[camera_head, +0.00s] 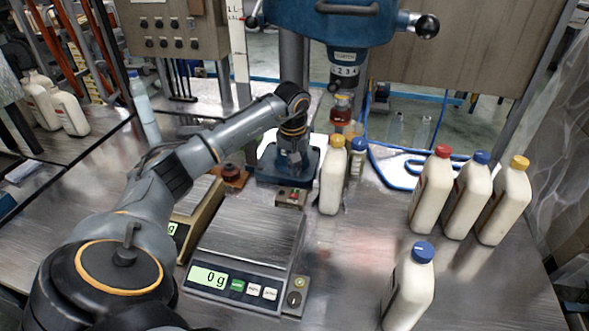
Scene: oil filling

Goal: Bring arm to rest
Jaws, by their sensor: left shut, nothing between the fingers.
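My left arm reaches in from the lower left over the bench. Its gripper (297,172) points down in front of the blue base of the filling stand, above the back of the scale. It is shut with nothing held. The fingertips are small and dark here, so their exact gap to the stand base cannot be told. My right gripper is not in view.
A scale (250,232) reads 0 g. A yellow-capped bottle (332,178) stands right of the gripper. Red-capped (431,195), blue-capped (468,200) and yellow-capped (505,205) bottles stand at right. Another blue-capped bottle (408,292) stands near the front. A blue filling machine (330,22) hangs above.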

